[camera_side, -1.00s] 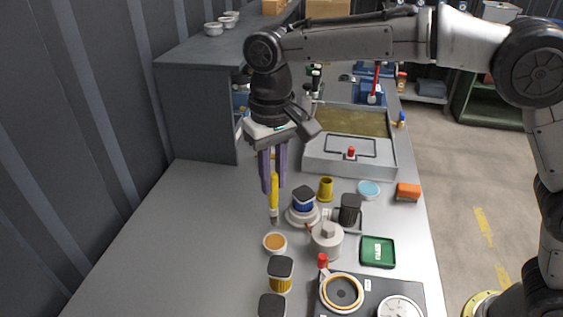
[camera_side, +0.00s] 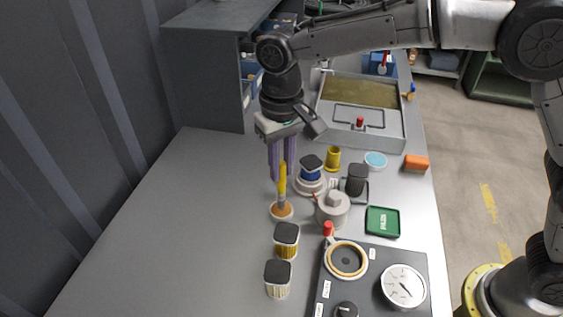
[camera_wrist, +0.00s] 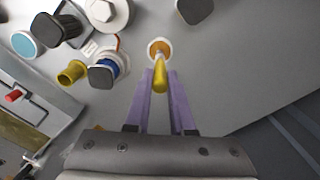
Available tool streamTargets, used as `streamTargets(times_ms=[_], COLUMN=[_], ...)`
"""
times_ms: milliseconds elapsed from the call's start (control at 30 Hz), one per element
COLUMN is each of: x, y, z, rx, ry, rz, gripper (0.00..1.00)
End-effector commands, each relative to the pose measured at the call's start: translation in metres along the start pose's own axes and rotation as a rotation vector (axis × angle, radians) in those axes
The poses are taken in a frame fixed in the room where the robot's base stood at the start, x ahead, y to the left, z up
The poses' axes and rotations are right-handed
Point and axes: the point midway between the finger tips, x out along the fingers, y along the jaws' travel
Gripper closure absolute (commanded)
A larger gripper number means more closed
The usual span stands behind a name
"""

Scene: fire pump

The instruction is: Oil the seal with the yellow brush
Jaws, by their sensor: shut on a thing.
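My gripper (camera_side: 283,180) is shut on the yellow brush (camera_side: 282,177), which hangs bristles down, nearly upright. In the wrist view, the yellow handle (camera_wrist: 160,82) lies between the purple fingers. The brush tip is at the small pale dish with orange-brown contents (camera_side: 273,214); it appears to be in the contents, though the exact depth cannot be told. The dish also shows in the wrist view (camera_wrist: 151,45). A tan ring (camera_side: 331,262), which looks like the seal, sits around a dark round opening on the black panel, nearer the camera and right of the dish.
Two dark-capped jars (camera_side: 286,241) stand just in front of the dish. A grey lidded pot (camera_side: 333,210), a blue-banded jar (camera_side: 311,172) and a yellow cup (camera_side: 333,158) stand to its right. A red-knobbed lever (camera_side: 328,230) rises beside the ring. The table's left side is clear.

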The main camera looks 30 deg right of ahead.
Motion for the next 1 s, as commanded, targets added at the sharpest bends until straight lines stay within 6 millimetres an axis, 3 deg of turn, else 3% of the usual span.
streamTargets(times_ms=[1000], x=[0.0058], y=[0.0000], z=[0.0000], rx=[0.000], ry=[0.000], rz=[0.000], gripper=[1.00])
